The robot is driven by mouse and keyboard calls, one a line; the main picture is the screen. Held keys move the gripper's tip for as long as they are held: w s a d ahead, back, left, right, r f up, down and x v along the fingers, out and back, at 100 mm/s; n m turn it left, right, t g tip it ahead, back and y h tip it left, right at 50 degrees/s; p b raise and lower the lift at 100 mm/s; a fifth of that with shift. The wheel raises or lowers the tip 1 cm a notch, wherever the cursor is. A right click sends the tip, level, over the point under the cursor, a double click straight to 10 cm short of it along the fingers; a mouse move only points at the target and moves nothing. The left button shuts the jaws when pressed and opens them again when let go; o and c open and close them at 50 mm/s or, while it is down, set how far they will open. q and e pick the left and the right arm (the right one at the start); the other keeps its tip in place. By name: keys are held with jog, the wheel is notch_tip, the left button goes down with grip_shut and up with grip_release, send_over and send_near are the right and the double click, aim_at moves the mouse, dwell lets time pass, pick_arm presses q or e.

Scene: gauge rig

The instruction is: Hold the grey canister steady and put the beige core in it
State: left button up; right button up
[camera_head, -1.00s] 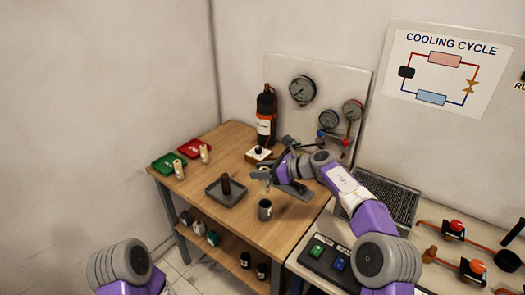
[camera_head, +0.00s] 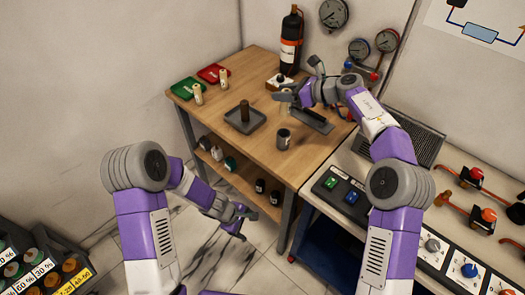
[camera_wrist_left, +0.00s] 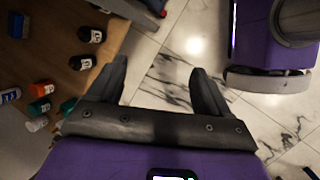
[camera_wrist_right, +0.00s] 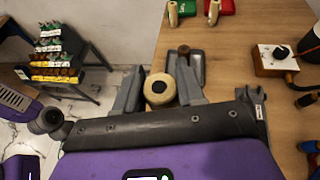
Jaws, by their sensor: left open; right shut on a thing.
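The grey canister (camera_head: 283,138) stands upright on the wooden table near its front right edge. My right gripper (camera_head: 285,97) is above and behind it in the head view. In the right wrist view the right gripper (camera_wrist_right: 159,90) is shut on the beige core (camera_wrist_right: 158,91), whose round end with a small hole faces the camera. The canister cannot be made out there. My left gripper (camera_head: 238,220) is open and empty, low in front of the table, away from the canister. The left wrist view shows its spread fingers (camera_wrist_left: 162,80) over the marble floor.
A grey tray (camera_head: 262,121) holds a dark brown cylinder (camera_head: 244,113). Two other beige cylinders stand by the green tray (camera_head: 181,89) and the red tray (camera_head: 210,72). Bottles (camera_wrist_left: 88,35) stand on the lower shelf.

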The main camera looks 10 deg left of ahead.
pick_arm(q)
jog(key=w+d+r+n+t+h, duration=0.3)
jog(key=w+r+n+t, duration=0.3)
jog(key=w+r, duration=0.65)
jog(key=n+t, duration=0.4)
jog(key=n, duration=0.4)
send_near(279, 143)
jog(key=shift+w+f+h, duration=0.25)
jog(key=shift+w+h, duration=0.15)
jog(key=shift+w, duration=0.15)
jog(key=x, duration=1.1)
jog(key=shift+w+d+f, duration=0.1)
jog(key=shift+d+f, duration=0.1)
jog(key=c, duration=1.2)
pick_arm(e)
jog(key=shift+m+t+h, duration=0.4)
jog(key=shift+m+t, duration=0.1)
jog(key=shift+t, duration=0.1)
jog(key=shift+d+f, duration=0.1)
jog(key=shift+f, duration=7.55)
